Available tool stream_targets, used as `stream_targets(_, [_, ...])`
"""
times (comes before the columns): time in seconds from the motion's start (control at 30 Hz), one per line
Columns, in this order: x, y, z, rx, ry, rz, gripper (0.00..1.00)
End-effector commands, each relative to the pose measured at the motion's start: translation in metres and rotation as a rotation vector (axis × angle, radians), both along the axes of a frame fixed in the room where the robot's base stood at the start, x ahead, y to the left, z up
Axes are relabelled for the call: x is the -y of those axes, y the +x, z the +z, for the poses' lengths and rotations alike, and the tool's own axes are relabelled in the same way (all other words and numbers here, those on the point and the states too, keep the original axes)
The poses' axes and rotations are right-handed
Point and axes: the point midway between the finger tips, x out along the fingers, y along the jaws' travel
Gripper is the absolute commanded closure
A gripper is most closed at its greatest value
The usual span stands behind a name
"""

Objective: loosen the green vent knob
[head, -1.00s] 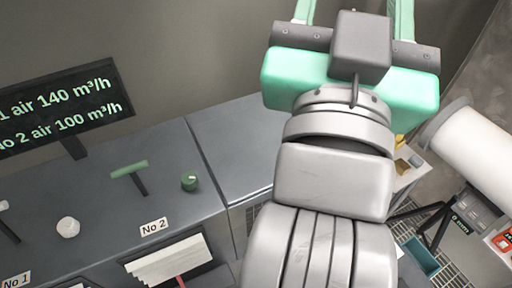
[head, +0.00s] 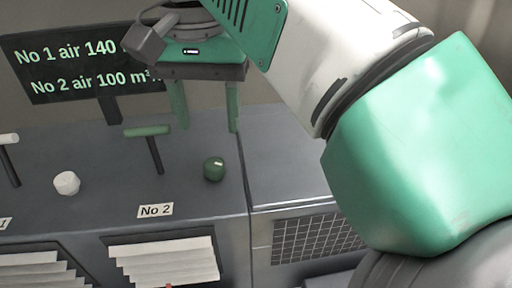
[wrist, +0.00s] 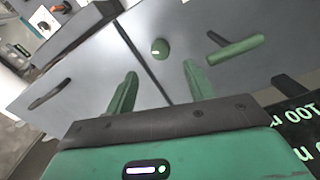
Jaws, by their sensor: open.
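The green vent knob (head: 214,169) is a small round knob with a pale mark, on the grey cabinet top right of the No 2 label. In the wrist view the knob (wrist: 159,49) shows beyond the fingertips, roughly between the two finger lines. My gripper (head: 207,130) is above and behind the knob in the head view, fingers pointing down. It is open and empty, with a clear gap between its green fingers (wrist: 158,80). The fingers appear apart from the knob.
A green-handled T-lever (head: 148,132) stands left of the knob, close to my gripper. A white knob (head: 66,183) is farther left. The dark display (head: 75,75) reads No 1 air 140 and No 2 air 100. Pleated white filters (head: 165,262) sit below the No 2 label (head: 155,210).

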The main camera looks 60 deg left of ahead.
Motion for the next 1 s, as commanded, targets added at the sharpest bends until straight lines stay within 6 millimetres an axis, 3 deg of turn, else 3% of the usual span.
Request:
stream_targets(0.13, [0.0,0.0,-0.009,0.001,-0.001,0.002,0.47])
stream_targets(0.5, [0.0,0.0,-0.071,0.001,0.004,0.003,0.47])
stream_targets(0.83, [-0.001,-0.001,-0.078,0.001,0.005,0.004,0.47])
stream_targets(0.87, [-0.001,-0.001,-0.078,0.0,0.006,0.004,0.48])
stream_targets(1.0, [-0.001,-0.001,-0.078,0.0,0.006,0.005,0.76])
